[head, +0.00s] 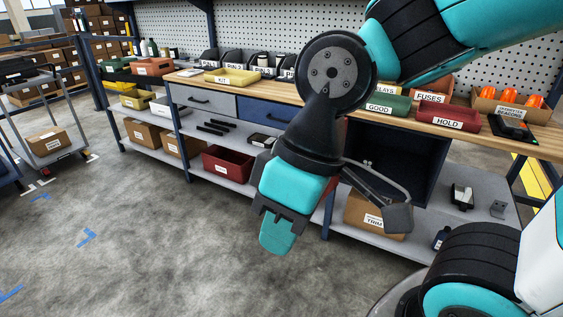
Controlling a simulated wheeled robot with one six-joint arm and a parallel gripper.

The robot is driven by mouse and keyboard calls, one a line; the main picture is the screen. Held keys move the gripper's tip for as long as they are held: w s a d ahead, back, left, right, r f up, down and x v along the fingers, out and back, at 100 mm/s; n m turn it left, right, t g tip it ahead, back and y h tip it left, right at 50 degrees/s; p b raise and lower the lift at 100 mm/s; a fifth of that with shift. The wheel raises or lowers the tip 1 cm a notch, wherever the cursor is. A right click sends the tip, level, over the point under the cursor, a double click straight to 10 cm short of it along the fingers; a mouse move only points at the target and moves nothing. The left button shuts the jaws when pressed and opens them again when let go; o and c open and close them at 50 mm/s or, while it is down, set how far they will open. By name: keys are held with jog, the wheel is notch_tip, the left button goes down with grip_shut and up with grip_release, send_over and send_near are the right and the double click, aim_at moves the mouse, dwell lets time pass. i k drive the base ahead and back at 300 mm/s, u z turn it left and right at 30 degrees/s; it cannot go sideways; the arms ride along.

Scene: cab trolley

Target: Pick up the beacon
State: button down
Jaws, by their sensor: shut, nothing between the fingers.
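Several orange beacons (510,97) stand in an open cardboard box (494,107) at the right end of the wooden workbench top. The box has a white label on its front. My gripper (275,240) hangs low in front of the bench, over the grey floor, pointing down. It is shut and empty. It is far to the left of the beacons and lower than they are. The lower parts of the beacons are hidden by the box.
A black device (511,127) with a green light sits in front of the beacon box. A red HOLD bin (449,118) and green GOOD bin (387,107) stand to its left on the bench (545,143). Open floor (150,220) lies left; a trolley (45,140) stands far left.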

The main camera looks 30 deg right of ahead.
aim_at(535, 100)
jog(key=u, duration=0.5)
jog(key=k, duration=1.15)
jog(key=u, duration=0.5)
jog(key=i, duration=2.3)
jog(key=z, duration=1.25)
jog(key=i, duration=0.9)
jog(key=z, duration=1.4)
jog(key=i, duration=0.5)
jog(key=z, duration=1.3)
